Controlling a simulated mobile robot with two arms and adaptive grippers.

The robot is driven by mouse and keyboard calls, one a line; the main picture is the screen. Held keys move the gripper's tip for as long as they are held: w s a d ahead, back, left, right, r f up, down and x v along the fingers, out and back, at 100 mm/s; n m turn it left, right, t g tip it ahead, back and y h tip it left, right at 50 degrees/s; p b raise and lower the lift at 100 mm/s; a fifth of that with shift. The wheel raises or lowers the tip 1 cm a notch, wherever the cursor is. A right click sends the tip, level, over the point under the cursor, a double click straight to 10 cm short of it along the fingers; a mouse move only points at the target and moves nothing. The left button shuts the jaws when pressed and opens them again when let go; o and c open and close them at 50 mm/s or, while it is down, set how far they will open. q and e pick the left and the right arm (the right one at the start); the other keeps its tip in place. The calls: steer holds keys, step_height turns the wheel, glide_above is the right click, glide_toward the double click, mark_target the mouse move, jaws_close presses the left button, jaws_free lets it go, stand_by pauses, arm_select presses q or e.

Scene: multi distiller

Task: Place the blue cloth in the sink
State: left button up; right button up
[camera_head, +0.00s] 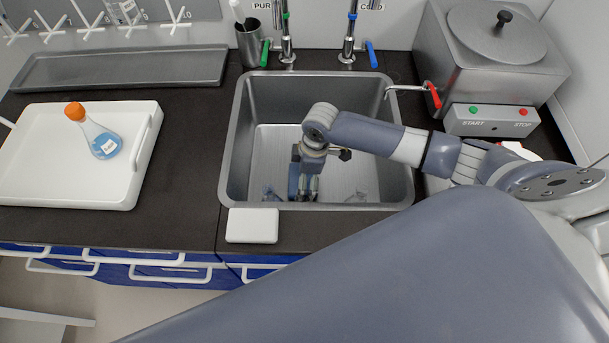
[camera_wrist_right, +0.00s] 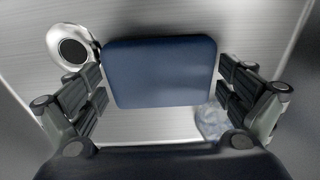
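The blue cloth (camera_wrist_right: 160,72) shows in the right wrist view as a flat dark blue pad with rounded corners. My right gripper (camera_wrist_right: 160,85) has its fingers against the pad's left and right edges, shut on it. In the head view the right gripper (camera_head: 305,185) points down inside the grey metal sink (camera_head: 233,140), with a bit of the blue cloth (camera_head: 294,180) showing beside its fingers. The cloth is over the sink floor; whether it touches the floor I cannot tell. My left gripper is not in view.
Clear glassware (camera_head: 360,196) lies in the sink, and a round drain (camera_wrist_right: 72,50) shows in the wrist view. A white block (camera_head: 252,226) lies at the front rim. Taps (camera_head: 348,45) stand behind. A tray (camera_head: 70,200) with an orange-capped flask (camera_head: 102,140) is left; a distiller (camera_head: 490,70) is right.

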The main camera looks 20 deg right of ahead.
stand_by(0.3)
step_height(320, 180, up, 12)
steer(key=d, duration=0.1)
steer(key=shift+s+d+p, duration=0.3)
steer(key=shift+s, duration=0.05)
steer(key=shift+r, duration=0.15)
stand_by(0.3)
